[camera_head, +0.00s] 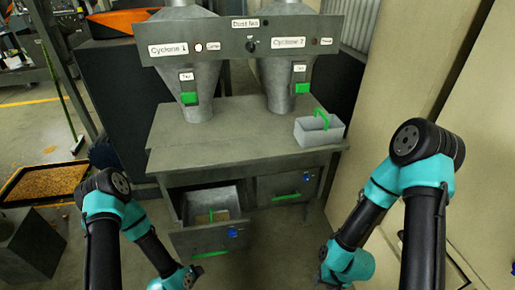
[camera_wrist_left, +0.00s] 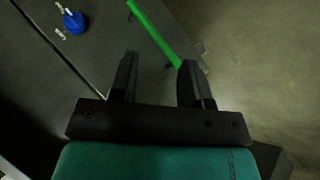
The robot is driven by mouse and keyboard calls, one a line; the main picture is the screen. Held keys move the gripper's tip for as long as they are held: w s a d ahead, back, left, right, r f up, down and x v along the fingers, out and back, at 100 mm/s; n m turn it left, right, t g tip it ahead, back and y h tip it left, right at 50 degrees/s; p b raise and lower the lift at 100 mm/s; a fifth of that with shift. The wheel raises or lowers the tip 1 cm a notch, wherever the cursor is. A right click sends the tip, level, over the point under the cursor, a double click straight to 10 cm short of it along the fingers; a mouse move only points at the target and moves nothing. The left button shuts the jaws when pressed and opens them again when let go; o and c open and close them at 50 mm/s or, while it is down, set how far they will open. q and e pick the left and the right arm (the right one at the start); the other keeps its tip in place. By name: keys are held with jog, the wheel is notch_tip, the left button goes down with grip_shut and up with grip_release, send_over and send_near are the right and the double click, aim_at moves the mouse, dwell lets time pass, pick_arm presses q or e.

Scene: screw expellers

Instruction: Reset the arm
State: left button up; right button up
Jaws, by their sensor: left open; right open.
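My left arm comes down at the left of the head view, and its gripper (camera_head: 195,271) is small and dark just below the open drawer's front. In the left wrist view the left gripper (camera_wrist_left: 160,75) is open, with nothing between its fingers. A green drawer handle (camera_wrist_left: 152,32) lies beyond the fingertips; I cannot tell whether the right-hand finger touches it. My right arm hangs at the right, its gripper (camera_head: 323,274) low, right of the table and away from the drawers; its fingers are hard to make out.
The grey table's left drawer (camera_head: 211,240) is pulled out, with tan material inside; the right drawer (camera_head: 288,186) is shut. A grey box with a green handle (camera_head: 319,130) stands on the table's right. Two cyclones rise behind. A wall (camera_head: 437,70) stands close at the right.

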pick_arm(q)
jog(key=s+d+r+m+g, duration=0.2)
jog(key=s+r+m+g, duration=0.3)
jog(key=r, duration=0.7)
jog(key=shift+s+d+r+m+g+y, duration=0.2)
jog(key=shift+s+d+m+g+y, duration=0.1)
jog(key=shift+s+g, duration=0.55)
